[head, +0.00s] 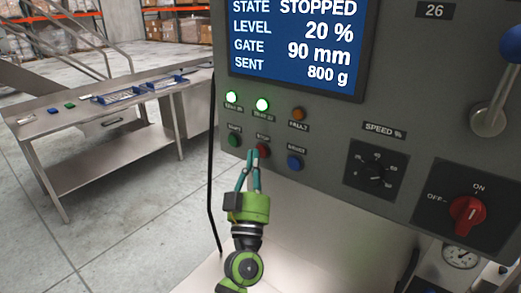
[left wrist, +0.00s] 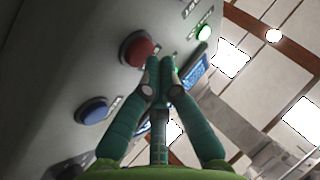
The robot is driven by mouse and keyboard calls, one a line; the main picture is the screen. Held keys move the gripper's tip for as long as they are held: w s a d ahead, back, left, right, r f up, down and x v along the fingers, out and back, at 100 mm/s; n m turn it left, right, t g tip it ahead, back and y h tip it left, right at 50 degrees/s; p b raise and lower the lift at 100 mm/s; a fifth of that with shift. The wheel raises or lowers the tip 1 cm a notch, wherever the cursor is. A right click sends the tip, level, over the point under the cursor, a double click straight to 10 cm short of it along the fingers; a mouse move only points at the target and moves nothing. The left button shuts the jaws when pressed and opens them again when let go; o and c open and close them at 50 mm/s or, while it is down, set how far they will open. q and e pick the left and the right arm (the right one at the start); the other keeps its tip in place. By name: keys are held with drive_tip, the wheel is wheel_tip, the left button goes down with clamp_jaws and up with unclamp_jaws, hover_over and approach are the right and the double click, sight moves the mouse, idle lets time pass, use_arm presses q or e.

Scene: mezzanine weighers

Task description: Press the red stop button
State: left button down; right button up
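The red stop button (head: 263,150) sits on the grey panel between a green button (head: 234,140) and a blue button (head: 295,162). In the left wrist view the red button (left wrist: 138,48) appears large, left of my fingertips. My left gripper (head: 253,153) points up at the panel with its teal fingers together and nothing between them. It also shows in the left wrist view (left wrist: 160,62). Its tips are beside the red button's left edge in the head view; I cannot tell whether they touch the panel. The screen (head: 297,45) reads STATE STOPPED. My right gripper is out of view.
Two lit lamps (head: 262,105) and an orange lamp (head: 299,114) are above the buttons. A speed knob (head: 376,171), a red rotary switch (head: 467,212) and a blue-tipped lever (head: 490,118) are to the right. A metal table (head: 95,160) stands at the left. A black cable (head: 210,170) hangs beside the panel.

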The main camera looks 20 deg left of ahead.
use_arm(q)
drive_tip(key=shift+s+a, duration=0.15)
drive_tip(key=shift+s, duration=0.2)
drive_tip(key=s, duration=0.1)
drive_tip(key=s+a+p, duration=0.1)
drive_tip(key=s, duration=0.1)
drive_tip(key=s+p, duration=0.1)
drive_tip(key=shift+s+a, duration=0.3)
drive_tip(key=shift+s, duration=0.05)
idle(0.5)
